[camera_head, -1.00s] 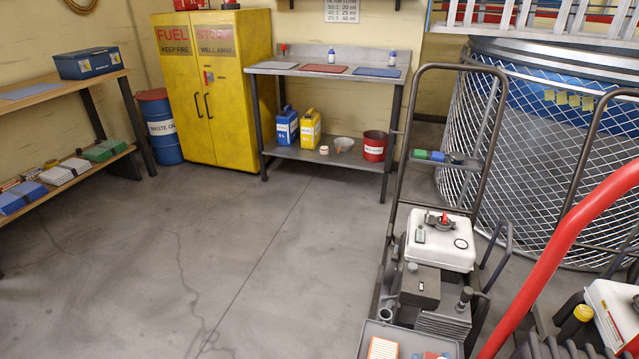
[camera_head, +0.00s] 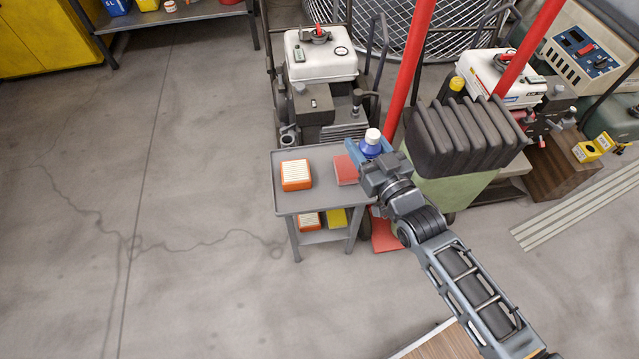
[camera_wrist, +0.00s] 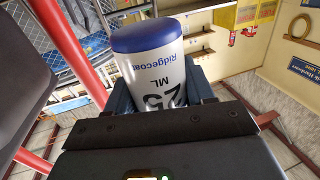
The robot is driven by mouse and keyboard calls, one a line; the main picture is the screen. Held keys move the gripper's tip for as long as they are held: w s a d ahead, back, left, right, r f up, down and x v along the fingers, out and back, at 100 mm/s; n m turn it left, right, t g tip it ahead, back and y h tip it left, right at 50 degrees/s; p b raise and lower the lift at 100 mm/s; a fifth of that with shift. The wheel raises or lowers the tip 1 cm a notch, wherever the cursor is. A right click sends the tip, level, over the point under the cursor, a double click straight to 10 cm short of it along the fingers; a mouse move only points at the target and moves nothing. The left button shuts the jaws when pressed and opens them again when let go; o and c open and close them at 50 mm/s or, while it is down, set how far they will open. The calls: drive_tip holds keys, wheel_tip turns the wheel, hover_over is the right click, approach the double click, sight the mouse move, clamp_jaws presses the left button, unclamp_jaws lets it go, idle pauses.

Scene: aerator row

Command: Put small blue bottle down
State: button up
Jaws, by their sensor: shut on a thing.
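The wrist view shows the bottle (camera_wrist: 160,70) close up between the fingers (camera_wrist: 165,92), with a white label reading "Ridgecoat" and "25 ML" upside down and a blue end at the top. The gripper is over the right part of a small grey cart (camera_head: 320,192). A red mat (camera_head: 345,170) on its top is partly behind the gripper. I cannot tell the bottle's height above it.
An orange-framed filter (camera_head: 296,175) sits on the cart's top left; bare top lies around it. A lower shelf holds another filter (camera_head: 309,220) and a yellow item (camera_head: 336,217). The left floor is open.

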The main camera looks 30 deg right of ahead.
drive_tip(key=d+b, duration=0.2)
hover_over(320, 181)
drive_tip(key=shift+h, duration=0.3)
wheel_tip(320, 181, down, 8)
drive_tip(key=shift+r, duration=0.2)
drive_tip(key=shift+f+b, duration=0.55)
drive_tip(key=shift+f, duration=1.4)
drive_tip(key=shift+f, duration=0.1)
drive_tip(key=o, duration=1.2)
